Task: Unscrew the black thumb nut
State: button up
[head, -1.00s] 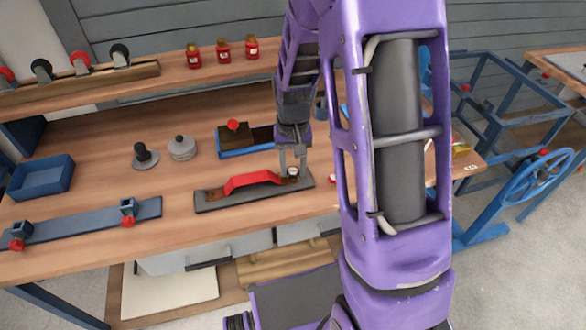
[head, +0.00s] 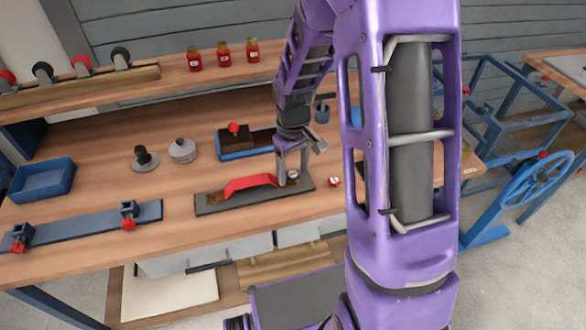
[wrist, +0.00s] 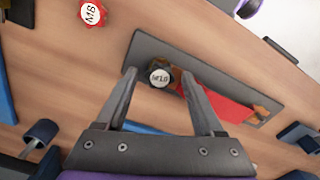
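The black thumb nut (wrist: 161,76), with a pale marked top, sits at one end of a dark flat plate (wrist: 150,45). In the head view the nut (head: 292,175) is small, at the plate's (head: 240,199) right end beside the red handle (head: 250,184). My gripper (wrist: 159,74) is open, pointing down, with one finger on each side of the nut. A gap shows between the nut and each fingertip in the wrist view. The red handle (wrist: 215,98) lies close beside the right finger. The threads under the nut are hidden.
A red knob marked M8 (wrist: 93,13) lies on the bench right of the plate. A blue fixture with a dark block (head: 236,141) stands behind the plate.

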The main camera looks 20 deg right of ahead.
jog(key=m, duration=0.4)
jog(key=shift+m, duration=0.4)
jog(key=m, duration=0.4)
jog(key=shift+m, duration=0.3)
jog(key=m+p, duration=0.1)
jog(key=m, duration=0.2)
jog(key=m+p, duration=0.2)
jog(key=m, duration=0.1)
jog(key=shift+r+m, duration=0.2)
jog(key=shift+m, duration=0.1)
jog(key=m+p, duration=0.1)
jog(key=m, duration=0.1)
jog(key=shift+f+m, duration=0.1)
jog(key=shift+m, duration=0.2)
jog(key=shift+f+m, duration=0.15)
jog(key=shift+m, duration=0.35)
jog(key=shift+p, duration=0.3)
